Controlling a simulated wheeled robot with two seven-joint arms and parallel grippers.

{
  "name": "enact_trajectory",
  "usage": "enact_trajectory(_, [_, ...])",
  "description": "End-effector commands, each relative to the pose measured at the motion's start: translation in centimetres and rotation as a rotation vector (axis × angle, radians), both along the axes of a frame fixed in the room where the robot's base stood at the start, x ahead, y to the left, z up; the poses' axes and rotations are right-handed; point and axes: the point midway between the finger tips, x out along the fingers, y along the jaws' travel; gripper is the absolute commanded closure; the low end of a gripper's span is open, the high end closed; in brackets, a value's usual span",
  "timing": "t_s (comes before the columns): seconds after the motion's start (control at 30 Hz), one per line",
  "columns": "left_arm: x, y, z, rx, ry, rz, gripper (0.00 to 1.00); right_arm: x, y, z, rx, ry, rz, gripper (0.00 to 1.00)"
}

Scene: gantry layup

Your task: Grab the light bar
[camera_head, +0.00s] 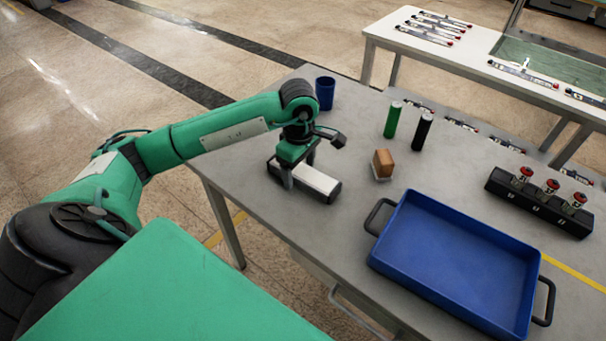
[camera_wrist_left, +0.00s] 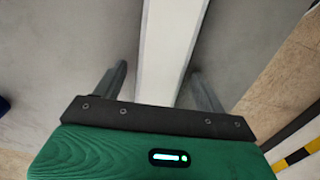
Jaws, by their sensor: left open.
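The light bar, a bar with a white top and dark sides (camera_head: 320,180), lies flat on the grey table. My left gripper (camera_head: 299,171) is right over its left part, pointing down. The fingers are open, one on each side of the bar. In the left wrist view the bar's white top (camera_wrist_left: 171,40) runs between the two fingers of the left gripper (camera_wrist_left: 158,78), with a gap on each side. The part of the bar under the gripper body is hidden. My right gripper is not in view.
The grey table's (camera_head: 240,150) left edge is near.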

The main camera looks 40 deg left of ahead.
Motion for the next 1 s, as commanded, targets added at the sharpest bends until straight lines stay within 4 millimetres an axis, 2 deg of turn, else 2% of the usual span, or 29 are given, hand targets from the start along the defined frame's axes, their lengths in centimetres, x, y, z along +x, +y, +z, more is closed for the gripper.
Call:
enact_trajectory(0.23, [0.0, 0.0, -0.2, 0.000, 0.000, 0.000, 0.27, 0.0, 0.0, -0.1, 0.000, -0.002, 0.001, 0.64])
enact_trajectory(0.27, [0.0, 0.0, -0.2, 0.000, 0.000, 0.000, 0.31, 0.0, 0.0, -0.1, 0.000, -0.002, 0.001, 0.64])
enact_trajectory(0.5, [0.0, 0.0, -0.2, 0.000, 0.000, 0.000, 0.78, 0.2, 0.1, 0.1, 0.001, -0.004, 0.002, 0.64])
enact_trajectory(0.53, [0.0, 0.0, -0.2, 0.000, -0.001, 0.000, 0.81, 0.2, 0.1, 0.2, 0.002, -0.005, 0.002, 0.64])
enact_trajectory(0.8, [0.0, 0.0, 0.0, 0.000, -0.002, 0.000, 0.81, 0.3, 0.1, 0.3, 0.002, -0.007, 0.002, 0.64])
enact_trajectory(1.0, [0.1, 0.0, 1.5, -0.001, -0.004, -0.001, 0.81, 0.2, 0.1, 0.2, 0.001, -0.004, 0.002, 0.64])
